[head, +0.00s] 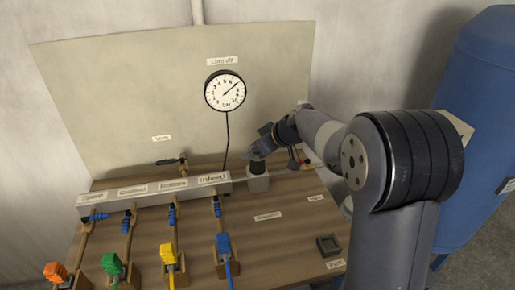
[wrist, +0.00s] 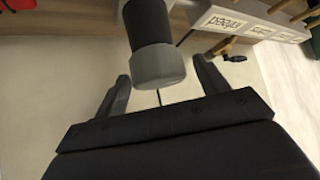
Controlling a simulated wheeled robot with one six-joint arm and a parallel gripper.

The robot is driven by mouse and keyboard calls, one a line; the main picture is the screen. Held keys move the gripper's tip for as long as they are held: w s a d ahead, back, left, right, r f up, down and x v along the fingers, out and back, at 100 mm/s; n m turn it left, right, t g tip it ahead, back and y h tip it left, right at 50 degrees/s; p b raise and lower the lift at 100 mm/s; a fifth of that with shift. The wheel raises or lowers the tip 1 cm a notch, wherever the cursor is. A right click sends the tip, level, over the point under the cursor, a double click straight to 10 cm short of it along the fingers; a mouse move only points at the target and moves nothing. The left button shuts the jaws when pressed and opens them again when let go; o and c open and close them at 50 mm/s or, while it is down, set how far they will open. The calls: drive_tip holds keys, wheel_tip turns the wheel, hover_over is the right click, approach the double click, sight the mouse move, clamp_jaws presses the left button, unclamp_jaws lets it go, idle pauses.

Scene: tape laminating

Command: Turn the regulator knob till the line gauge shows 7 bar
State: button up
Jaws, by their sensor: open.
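The line gauge (head: 225,91) is a round white dial with a black rim on the back panel. Its needle points to the upper right; the digits are too small to read surely. My gripper (wrist: 160,74) is open, with one finger on each side of the knob; contact cannot be told. In the head view my gripper (head: 259,150) is over the regulator, partly hiding it.
The labelled manifold (head: 155,192) runs left from the regulator, with orange, green, yellow and blue pieces on stands before it. A black-handled valve (head: 170,161) rises behind it. A small dark square tray (head: 327,244) lies at front right. A blue tank (head: 485,120) stands right.

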drive_tip(key=b+v, duration=0.1)
drive_tip(key=v, duration=0.9)
drive_tip(key=shift+d+r, duration=0.25)
drive_tip(key=shift+r, duration=0.05)
drive_tip(key=shift+s, duration=0.15)
drive_tip(key=p+x, duration=0.1)
drive_tip(key=x, duration=1)
drive_tip(key=shift+r+p, duration=0.15)
drive_tip(key=shift+p, duration=0.4)
drive_tip(key=shift+d+n+g+y+p, duration=0.1)
drive_tip(key=shift+n+g+y+p, duration=0.35)
drive_tip(key=shift+n, duration=0.25)
